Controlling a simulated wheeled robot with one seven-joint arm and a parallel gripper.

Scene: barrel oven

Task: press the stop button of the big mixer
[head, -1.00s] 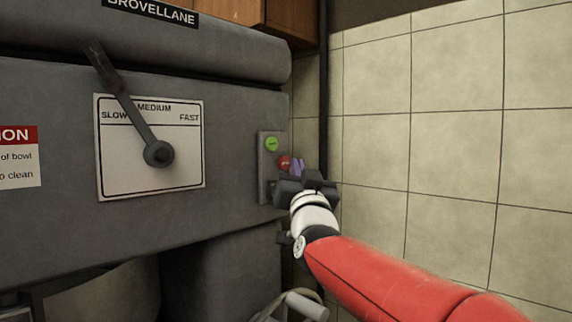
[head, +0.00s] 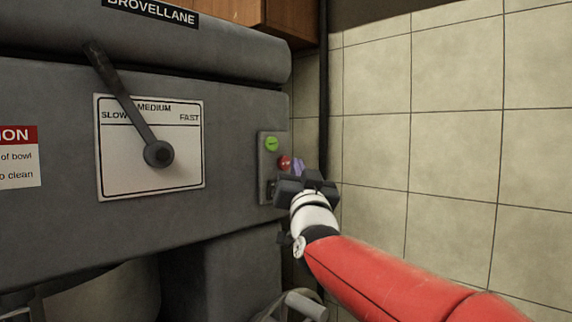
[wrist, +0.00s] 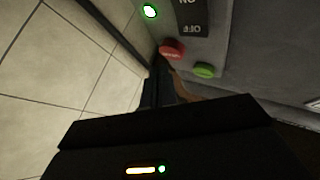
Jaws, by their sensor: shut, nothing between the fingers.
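The big mixer (head: 225,125) is a grey machine filling the left of the head view. Its control plate (head: 265,180) is on the right end of its front. The red button (head: 284,162), the stop button by its colour, sits below a green button (head: 271,144). In the wrist view the red button (wrist: 172,48) is just beyond the fingertips and the green one (wrist: 204,70) is to its right. My gripper (head: 299,168) is shut and empty, right beside the red button; it also shows in the wrist view (wrist: 161,68). I cannot tell whether the fingertips touch the button.
A black ON/OFF switch (wrist: 192,18) and a lit green lamp (wrist: 150,11) are near the red button. A speed lever (head: 130,110) stands over a white dial plate (head: 120,175) to the left. A tiled wall (head: 450,120) closes off the right.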

